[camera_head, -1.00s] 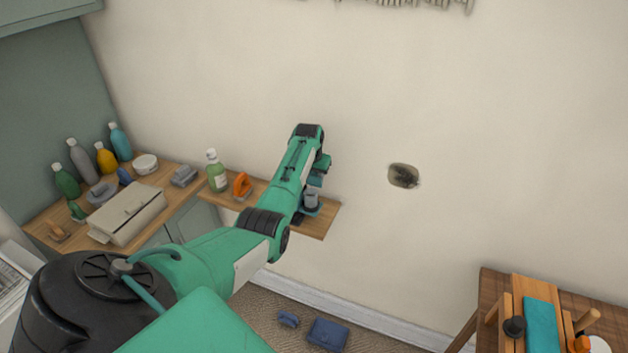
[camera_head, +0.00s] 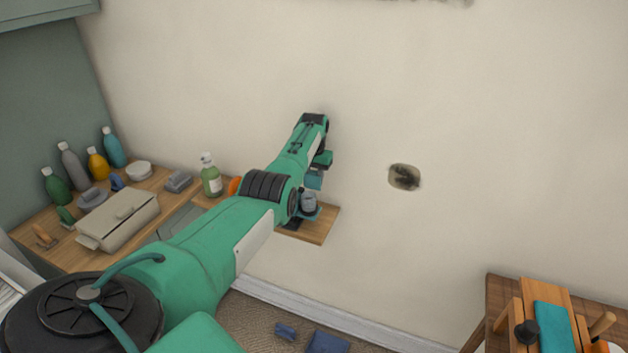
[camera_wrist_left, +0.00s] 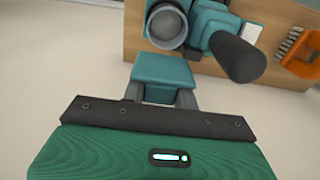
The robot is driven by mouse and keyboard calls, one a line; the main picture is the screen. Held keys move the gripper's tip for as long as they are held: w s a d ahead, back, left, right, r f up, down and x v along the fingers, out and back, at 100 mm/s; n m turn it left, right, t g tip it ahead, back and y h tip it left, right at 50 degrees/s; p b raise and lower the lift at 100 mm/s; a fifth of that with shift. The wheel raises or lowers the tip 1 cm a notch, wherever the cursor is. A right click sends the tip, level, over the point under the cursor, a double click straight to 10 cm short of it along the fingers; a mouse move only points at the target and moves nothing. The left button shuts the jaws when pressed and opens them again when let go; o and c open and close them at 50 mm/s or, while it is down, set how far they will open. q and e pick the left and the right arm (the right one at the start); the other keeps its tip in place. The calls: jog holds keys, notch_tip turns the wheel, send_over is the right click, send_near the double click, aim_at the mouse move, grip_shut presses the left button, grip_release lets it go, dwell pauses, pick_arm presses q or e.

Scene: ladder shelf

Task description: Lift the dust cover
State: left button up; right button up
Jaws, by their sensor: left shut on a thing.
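My left gripper (camera_head: 316,172) is above the right end of the small wooden shelf, partly hidden behind its own arm. In the left wrist view, its fingers (camera_wrist_left: 161,95) are shut on a small teal block-like piece (camera_wrist_left: 163,70), which I take to be the dust cover; it also shows in the head view (camera_head: 314,181). Just beyond it stands a teal device with a grey round cup (camera_wrist_left: 167,24) and a dark rounded knob or handle (camera_wrist_left: 238,58). In the head view, the device (camera_head: 309,203) is on the shelf below the gripper. Whether the piece still touches the device is unclear.
The wooden shelf (camera_head: 322,226) runs along the wall. A green bottle (camera_head: 211,178) and an orange holder (camera_wrist_left: 300,58) stand on it. A beige box (camera_head: 117,221) and several bottles stand on the left counter. A wooden table (camera_head: 496,288) is at lower right.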

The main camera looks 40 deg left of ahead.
aim_at(314, 172)
dwell(0.3)
pick_arm(q)
jog(key=o, duration=1)
jog(key=shift+f, duration=0.1)
jog(key=shift+r, duration=0.6)
notch_tip(314, 172, up, 13)
jog(key=b, duration=0.2)
jog(key=shift+s+f+b, duration=0.1)
jog(key=shift+f+b, duration=0.1)
jog(key=shift+b, duration=0.2)
jog(key=shift+f, duration=0.1)
